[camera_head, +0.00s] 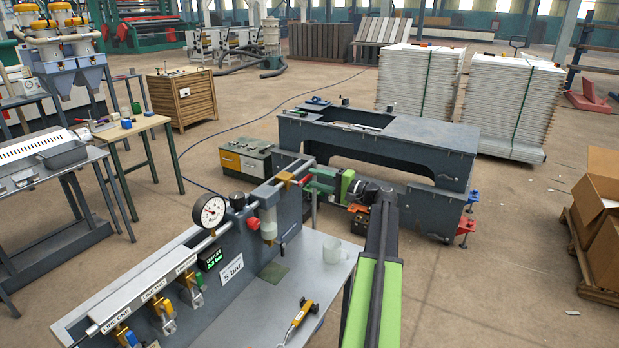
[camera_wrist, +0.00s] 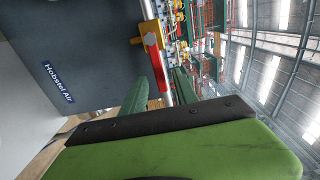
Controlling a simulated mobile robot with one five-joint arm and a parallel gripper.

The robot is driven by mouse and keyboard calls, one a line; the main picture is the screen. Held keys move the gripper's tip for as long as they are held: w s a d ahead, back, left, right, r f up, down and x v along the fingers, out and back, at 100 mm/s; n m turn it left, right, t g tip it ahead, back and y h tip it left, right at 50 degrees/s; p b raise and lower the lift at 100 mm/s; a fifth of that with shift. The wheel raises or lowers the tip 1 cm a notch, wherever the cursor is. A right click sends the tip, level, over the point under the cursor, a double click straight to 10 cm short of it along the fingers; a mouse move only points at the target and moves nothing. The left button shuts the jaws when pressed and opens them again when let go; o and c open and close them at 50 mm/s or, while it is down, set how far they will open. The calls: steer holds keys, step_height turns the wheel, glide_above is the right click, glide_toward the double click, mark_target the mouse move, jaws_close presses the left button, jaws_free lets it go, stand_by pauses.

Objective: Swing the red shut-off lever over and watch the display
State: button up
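The red lever (camera_wrist: 154,55) sits on a brass valve (camera_wrist: 143,33) on a silver pipe in the wrist view. In the head view the brass valve (camera_head: 288,179) is at the right end of the pipe, with the lever mostly hidden by my gripper (camera_head: 310,184). In the wrist view my gripper (camera_wrist: 172,85) has its two green fingers apart, close to the lever's end. I cannot tell whether they touch it. The small display (camera_head: 211,259) has green characters, its lower line seemingly a bar value too small to read surely. A "5 bar" label (camera_head: 232,268) is below it.
A round gauge (camera_head: 209,212) and a red knob (camera_head: 252,223) are along the pipe. Line valves with yellow and blue handles (camera_head: 160,308) are at lower left.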

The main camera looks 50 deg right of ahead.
mark_target(310, 177)
steer(key=x, duration=0.3)
steer(key=shift+w, duration=0.2)
steer(key=shift+a, duration=0.1)
jaws_close()
stand_by(1.1)
